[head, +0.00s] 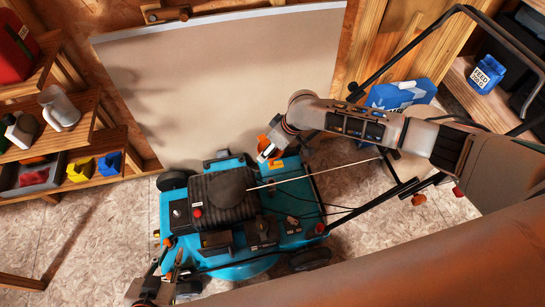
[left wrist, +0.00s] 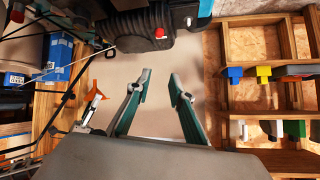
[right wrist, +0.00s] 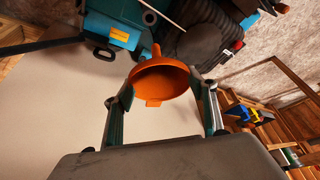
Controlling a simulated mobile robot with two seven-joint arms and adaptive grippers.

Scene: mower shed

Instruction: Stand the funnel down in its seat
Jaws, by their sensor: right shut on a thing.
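The orange funnel (head: 263,142) is held in my right gripper (head: 268,150), over the far edge of the blue mower (head: 225,208). In the right wrist view the funnel (right wrist: 163,82) sits between the two fingers, its wide mouth partly facing the camera and its spout pointing up the picture, towards the mower. It also shows small and side-on in the left wrist view (left wrist: 93,73). I cannot make out the funnel's seat. My left gripper (head: 166,268) is near the mower's front-left corner; in the left wrist view (left wrist: 159,88) its fingers are apart with nothing between them.
The mower's black engine (head: 222,200) with a red knob is in the middle, and its handle bars run to the right. Shelves with bottles and coloured bins (head: 80,168) stand at left. A blue bag (head: 402,94) is behind the handle. The floor at lower left is clear.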

